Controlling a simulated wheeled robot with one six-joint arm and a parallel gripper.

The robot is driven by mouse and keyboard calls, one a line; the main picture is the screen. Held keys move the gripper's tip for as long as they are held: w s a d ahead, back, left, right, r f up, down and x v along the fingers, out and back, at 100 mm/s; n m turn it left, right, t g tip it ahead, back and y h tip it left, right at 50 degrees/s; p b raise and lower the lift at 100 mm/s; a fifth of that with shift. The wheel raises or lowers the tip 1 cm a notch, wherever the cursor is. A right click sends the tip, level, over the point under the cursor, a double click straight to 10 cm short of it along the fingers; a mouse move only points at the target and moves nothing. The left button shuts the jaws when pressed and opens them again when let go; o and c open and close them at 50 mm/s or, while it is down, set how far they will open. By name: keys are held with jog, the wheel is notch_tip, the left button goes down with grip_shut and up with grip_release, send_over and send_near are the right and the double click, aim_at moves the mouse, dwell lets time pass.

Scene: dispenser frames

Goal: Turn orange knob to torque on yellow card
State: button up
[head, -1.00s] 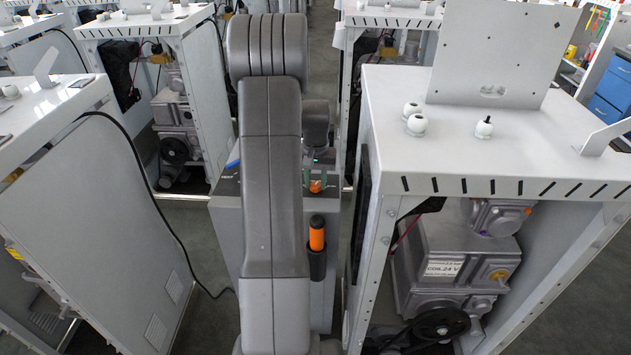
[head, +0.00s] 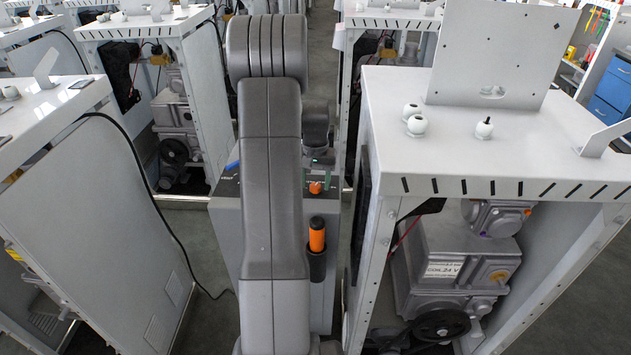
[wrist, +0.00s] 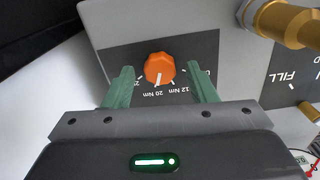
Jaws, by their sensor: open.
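The orange knob (wrist: 159,68) sits on a dark dial panel in the wrist view, with its white pointer line toward the "20 Nm" mark. "12 Nm" is to the right of that mark; a label to the left is partly hidden by a finger. The print appears upside down. My gripper (wrist: 160,72) is open, its two green fingers on either side of the knob, with gaps visible on both sides. In the head view the knob (head: 315,187) and my gripper (head: 318,174) show small, partly behind my arm. I cannot make out a yellow card.
Brass fittings (wrist: 284,22) and a "FILL" panel are close on the right in the wrist view. An orange-handled tool (head: 317,235) sits in a holder below the knob. White cabinets stand at left (head: 90,200) and right (head: 590,180), with floor between.

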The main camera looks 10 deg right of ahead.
aim_at(316, 185)
notch_tip(316, 185, up, 14)
jog(key=shift+f+b, duration=0.2)
jog(key=shift+b, duration=0.15)
notch_tip(316, 185, down, 14)
jog(key=shift+r+p, duration=0.1)
jog(key=shift+p, duration=0.25)
dwell(0.4)
